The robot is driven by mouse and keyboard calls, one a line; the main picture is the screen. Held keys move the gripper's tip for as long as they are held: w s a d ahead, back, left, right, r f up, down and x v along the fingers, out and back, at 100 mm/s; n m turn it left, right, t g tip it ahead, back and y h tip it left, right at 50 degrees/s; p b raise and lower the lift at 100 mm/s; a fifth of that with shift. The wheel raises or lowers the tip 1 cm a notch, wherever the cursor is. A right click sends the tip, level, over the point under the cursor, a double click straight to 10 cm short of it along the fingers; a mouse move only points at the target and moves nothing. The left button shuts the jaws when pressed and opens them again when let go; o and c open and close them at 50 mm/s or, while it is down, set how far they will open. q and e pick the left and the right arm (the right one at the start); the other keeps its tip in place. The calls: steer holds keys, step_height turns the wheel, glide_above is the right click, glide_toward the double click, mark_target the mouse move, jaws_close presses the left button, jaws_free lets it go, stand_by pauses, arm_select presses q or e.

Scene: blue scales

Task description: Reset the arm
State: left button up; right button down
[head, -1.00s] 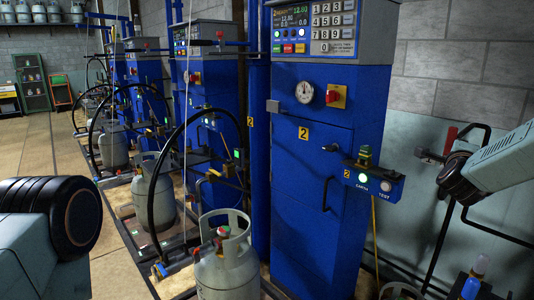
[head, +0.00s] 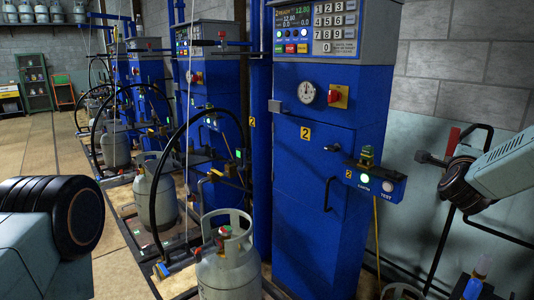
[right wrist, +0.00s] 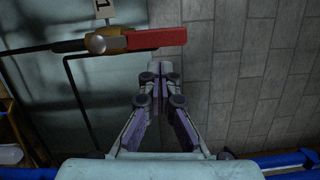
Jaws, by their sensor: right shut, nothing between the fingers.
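My right arm (head: 500,165) comes in from the right edge of the head view, in front of the grey wall. My right gripper shows in the right wrist view (right wrist: 160,72), its two fingers together and empty. It points at the block wall and is apart from the red-handled valve at its upper left. My left arm (head: 40,225) shows at the left edge of the head view, with a dark round joint. Its gripper is outside the view.
A blue filling cabinet (head: 325,180) marked 2 stands in the middle, with a grey gas cylinder (head: 228,268) before it. More blue scales recede on the left. A red-handled valve (right wrist: 155,39) juts near my right gripper. The floor (head: 40,155) at left is clear.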

arm_select(q)
step_height(320, 180, down, 14)
steer(key=b, duration=1.3)
steer(key=shift+s+r, duration=0.2)
arm_select(e)
steer(key=d+f+m+g+h, duration=0.1)
steer(key=d+f+m+h, duration=0.4)
steer(key=f+m, duration=0.6)
steer(key=s+m, duration=0.1)
steer(key=m, duration=0.6)
steer(key=shift+d+m+g, duration=0.3)
steer(key=shift+d+m, duration=0.05)
steer(key=shift+m, duration=0.05)
